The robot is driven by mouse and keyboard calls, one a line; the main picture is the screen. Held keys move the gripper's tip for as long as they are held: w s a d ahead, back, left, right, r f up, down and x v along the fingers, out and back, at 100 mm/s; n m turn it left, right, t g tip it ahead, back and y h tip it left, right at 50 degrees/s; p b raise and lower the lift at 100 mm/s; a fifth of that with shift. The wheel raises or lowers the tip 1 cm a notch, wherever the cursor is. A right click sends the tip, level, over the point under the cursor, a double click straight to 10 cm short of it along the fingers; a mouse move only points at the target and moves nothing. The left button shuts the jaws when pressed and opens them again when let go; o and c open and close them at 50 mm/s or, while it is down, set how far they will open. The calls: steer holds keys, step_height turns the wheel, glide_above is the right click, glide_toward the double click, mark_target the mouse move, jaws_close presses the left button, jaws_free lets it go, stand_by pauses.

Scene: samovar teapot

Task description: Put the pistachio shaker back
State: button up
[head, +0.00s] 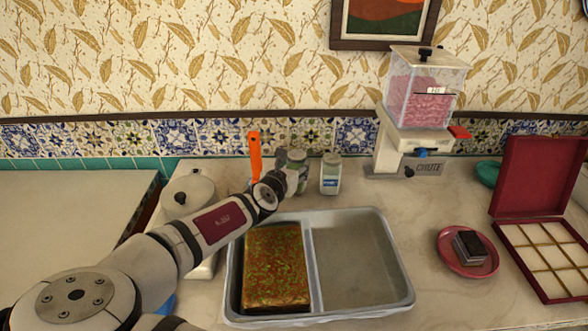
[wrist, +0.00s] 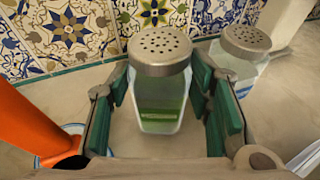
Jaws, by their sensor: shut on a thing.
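The pistachio shaker (wrist: 160,105) is a clear jar with green contents and a perforated metal cap. It stands upright between the green-padded fingers of my gripper (wrist: 162,92), which is shut on it. In the head view my gripper (head: 294,166) is at the back of the counter near the tiled wall, and my arm hides most of the shaker. I cannot tell whether its base touches the counter. A second shaker (head: 331,174) with a pale body and metal cap stands just to the right; it also shows in the wrist view (wrist: 244,62).
An orange handle (head: 254,158) rises close left of my gripper. A grey tray (head: 362,295) with a green-flecked brown slab (head: 275,268) lies in front. A dispenser (head: 420,120), red plate (head: 467,265) and red box (head: 540,190) are to the right. A white pot (head: 188,188) is left.

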steer(key=shift+f, duration=0.45)
steer(key=o, duration=1.3)
steer(key=shift+f, duration=0.15)
steer(key=shift+o, duration=0.2)
steer(key=shift+s+r, duration=0.1)
steer(key=shift+r, duration=0.1)
steer(key=p+v, duration=0.7)
steer(key=v, duration=0.5)
